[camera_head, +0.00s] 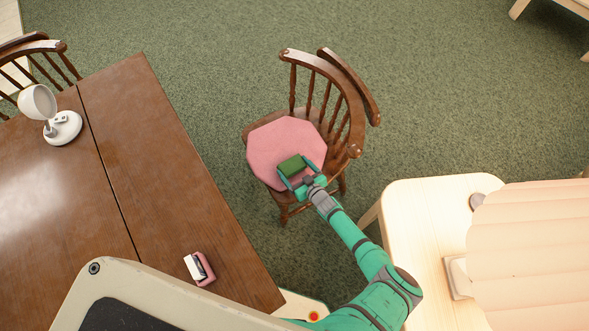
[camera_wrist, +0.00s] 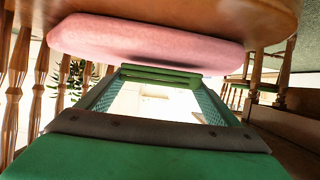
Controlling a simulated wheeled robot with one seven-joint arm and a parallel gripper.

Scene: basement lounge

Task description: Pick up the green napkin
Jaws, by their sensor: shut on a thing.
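The green napkin (camera_head: 291,166) shows as a small folded green block at the end of my gripper (camera_head: 300,176), over the pink cushion on the wooden chair. In the wrist view the napkin (camera_wrist: 160,75) spans between the two fingertips of my gripper (camera_wrist: 160,84), just in front of the pink cushion. The fingers are shut on it, one at each side. I cannot tell whether the napkin still touches the cushion.
The pink cushion (camera_head: 270,142) lies on the wooden chair (camera_head: 344,92), whose backrest rises behind it. A brown table (camera_head: 150,150) with a white lamp (camera_head: 62,127) and a small pink-and-white object (camera_head: 199,268) stands left. A pale side table (camera_head: 425,215) with a pleated lampshade (camera_head: 535,250) stands right.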

